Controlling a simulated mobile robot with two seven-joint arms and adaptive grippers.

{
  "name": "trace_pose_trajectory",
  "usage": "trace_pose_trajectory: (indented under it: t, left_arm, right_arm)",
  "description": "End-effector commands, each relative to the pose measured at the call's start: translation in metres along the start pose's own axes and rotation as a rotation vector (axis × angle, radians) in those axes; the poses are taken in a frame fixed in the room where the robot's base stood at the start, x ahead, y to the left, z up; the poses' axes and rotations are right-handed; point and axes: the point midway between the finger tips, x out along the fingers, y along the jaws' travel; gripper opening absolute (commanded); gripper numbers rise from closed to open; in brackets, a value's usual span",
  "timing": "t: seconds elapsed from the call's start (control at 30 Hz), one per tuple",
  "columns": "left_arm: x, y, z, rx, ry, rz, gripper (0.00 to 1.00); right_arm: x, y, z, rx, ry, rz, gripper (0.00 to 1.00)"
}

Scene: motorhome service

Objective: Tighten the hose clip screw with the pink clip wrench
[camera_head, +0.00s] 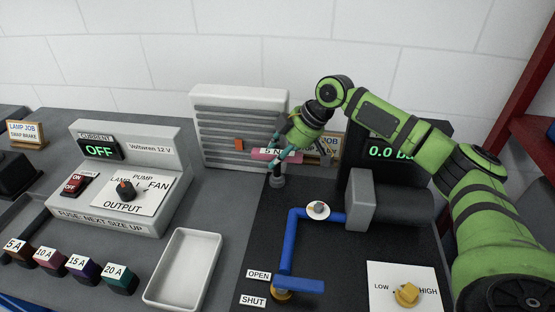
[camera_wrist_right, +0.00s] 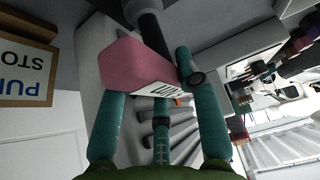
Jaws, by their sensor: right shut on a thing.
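My right gripper (camera_head: 283,152) is shut on the pink clip wrench (camera_head: 262,154), which carries a label. The wrench's handle lies across the fingers, and a grey shaft with a socket end (camera_head: 277,181) hangs down over the dark mat's back left corner. In the right wrist view the pink handle (camera_wrist_right: 132,66) sits between the teal fingers (camera_wrist_right: 152,92), with the dark shaft (camera_wrist_right: 150,32) running away from it. My left gripper is not in view.
A grey pump-like body (camera_head: 361,200) and a gauge reading about 0.0 (camera_head: 390,152) stand right of the pipe. A blue valve lever (camera_head: 300,286) and yellow knob (camera_head: 407,294) are in front. A white tray (camera_head: 155,298), fuse blocks and a control panel (camera_head: 150,215) lie left. A louvred box (camera_head: 240,97) stands behind.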

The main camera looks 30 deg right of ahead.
Motion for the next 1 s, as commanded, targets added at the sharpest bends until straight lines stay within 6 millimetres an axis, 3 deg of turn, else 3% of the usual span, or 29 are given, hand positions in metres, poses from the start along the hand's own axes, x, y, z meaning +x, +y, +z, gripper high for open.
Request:
trace_pose_trajectory:
  t: [0.27, 0.47, 1.0]
  left_arm:
    - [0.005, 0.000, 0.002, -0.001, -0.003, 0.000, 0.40]
    - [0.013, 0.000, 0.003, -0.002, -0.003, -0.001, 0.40]
    - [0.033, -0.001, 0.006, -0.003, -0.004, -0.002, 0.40]
  right_arm:
    - [-0.011, 0.001, -0.008, -0.002, 0.004, 0.002, 0.00]
    - [-0.036, -0.002, -0.024, -0.004, 0.005, 0.002, 0.00]
    - [-0.094, -0.093, -0.033, -0.004, 0.002, 0.003, 0.00]
